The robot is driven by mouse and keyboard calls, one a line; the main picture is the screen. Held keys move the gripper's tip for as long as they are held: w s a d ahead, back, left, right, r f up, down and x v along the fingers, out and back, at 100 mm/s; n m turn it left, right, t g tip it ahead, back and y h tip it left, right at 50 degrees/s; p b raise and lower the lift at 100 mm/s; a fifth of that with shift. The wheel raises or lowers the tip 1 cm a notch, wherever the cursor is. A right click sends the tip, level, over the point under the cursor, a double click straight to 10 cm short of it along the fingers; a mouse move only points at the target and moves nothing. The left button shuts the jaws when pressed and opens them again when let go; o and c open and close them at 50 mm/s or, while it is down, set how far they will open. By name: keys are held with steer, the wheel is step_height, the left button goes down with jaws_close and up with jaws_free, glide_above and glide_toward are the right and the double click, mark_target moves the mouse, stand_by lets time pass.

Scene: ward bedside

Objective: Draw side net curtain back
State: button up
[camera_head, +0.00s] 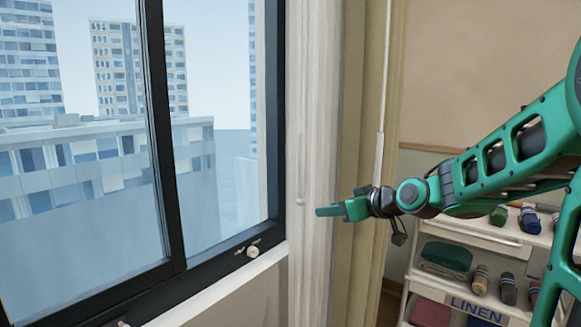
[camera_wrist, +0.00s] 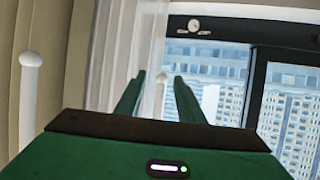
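The white net curtain (camera_head: 313,120) hangs in a narrow gathered strip at the right edge of the window; it also shows in the wrist view (camera_wrist: 112,45). A thin pale wand with a rounded end (camera_head: 300,201) hangs in front of it. In the wrist view this wand end (camera_wrist: 160,88) appears between my two fingers. My gripper (camera_head: 318,211) is open, its fingers (camera_wrist: 159,77) apart, pointing left toward the net curtain. In the head view the fingertips look slightly right of the wand end. I cannot tell whether they touch anything.
A beige drape (camera_head: 352,90) hangs right of the net, with its own white wand (camera_head: 380,110), also in the wrist view (camera_wrist: 30,85). The black-framed window (camera_head: 160,130) has a white latch knob (camera_head: 253,251). A linen trolley (camera_head: 490,240) stands at right, below my arm.

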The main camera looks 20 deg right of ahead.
mark_target(304, 166)
steer(key=w+a+r+t+y, duration=0.1)
steer(key=r, duration=0.2)
steer(key=w+r+t+y, duration=0.1)
steer(key=w+r, duration=0.1)
steer(key=r, duration=0.1)
steer(key=w+a+r+n+t, duration=0.1)
steer(key=w+r+t, duration=0.1)
steer(key=r, duration=0.1)
steer(key=shift+w+a+r+y, duration=0.2)
steer(key=shift+a+y, duration=0.1)
steer(key=shift+y, duration=0.1)
steer(key=x, duration=1)
steer(key=shift+w, duration=0.1)
jaws_close()
